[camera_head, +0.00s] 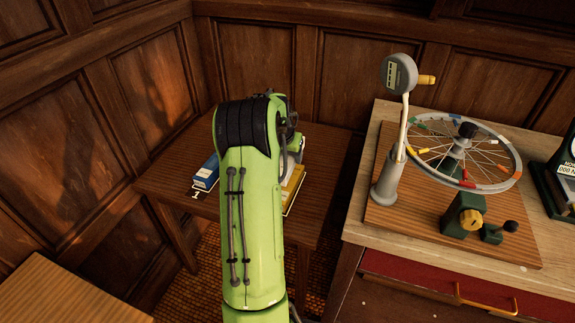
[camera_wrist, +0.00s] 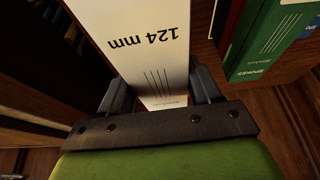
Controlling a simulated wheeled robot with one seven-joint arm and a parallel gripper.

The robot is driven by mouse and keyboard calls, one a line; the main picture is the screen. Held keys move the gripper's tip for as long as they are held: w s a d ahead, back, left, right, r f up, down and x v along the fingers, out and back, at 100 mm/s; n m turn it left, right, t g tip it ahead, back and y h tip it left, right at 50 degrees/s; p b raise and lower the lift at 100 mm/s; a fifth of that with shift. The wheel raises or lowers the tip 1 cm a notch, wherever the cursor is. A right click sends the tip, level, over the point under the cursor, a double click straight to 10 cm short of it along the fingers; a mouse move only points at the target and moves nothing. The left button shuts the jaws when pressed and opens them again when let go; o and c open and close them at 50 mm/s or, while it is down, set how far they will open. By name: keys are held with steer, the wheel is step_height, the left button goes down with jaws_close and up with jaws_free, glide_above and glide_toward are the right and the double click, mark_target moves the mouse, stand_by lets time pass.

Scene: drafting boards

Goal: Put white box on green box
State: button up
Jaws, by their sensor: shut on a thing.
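The white box (camera_wrist: 145,45), marked "124 mm", is between the two fingers of my gripper (camera_wrist: 162,88) in the wrist view. My gripper is shut on it, one finger against each side. The green box (camera_wrist: 268,42), with white lettering reading "SPOKES", is to the right of the white box and apart from it in the wrist view. In the head view my green arm covers my gripper, and I cannot make out the white box or the green box there.
A blue box (camera_head: 207,172) and a yellow box (camera_head: 292,187) are on the small dark table (camera_head: 165,180). A workbench (camera_head: 362,225) at right carries a spoked wheel (camera_head: 470,150) and a dial gauge on a stand (camera_head: 399,73). Panelled walls close off the back.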

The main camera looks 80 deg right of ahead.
steer(key=w+d+r+p, duration=0.2)
steer(key=w+r+p, duration=0.1)
steer(key=w+r, duration=0.85)
steer(key=f+b, duration=0.1)
steer(key=f, duration=0.3)
steer(key=w+f+b, duration=0.1)
steer(key=f, duration=0.3)
steer(key=w+f+b, duration=0.1)
steer(key=f, duration=0.3)
steer(key=shift+a, duration=0.25)
steer(key=shift+r, duration=0.15)
steer(key=o, duration=1.2)
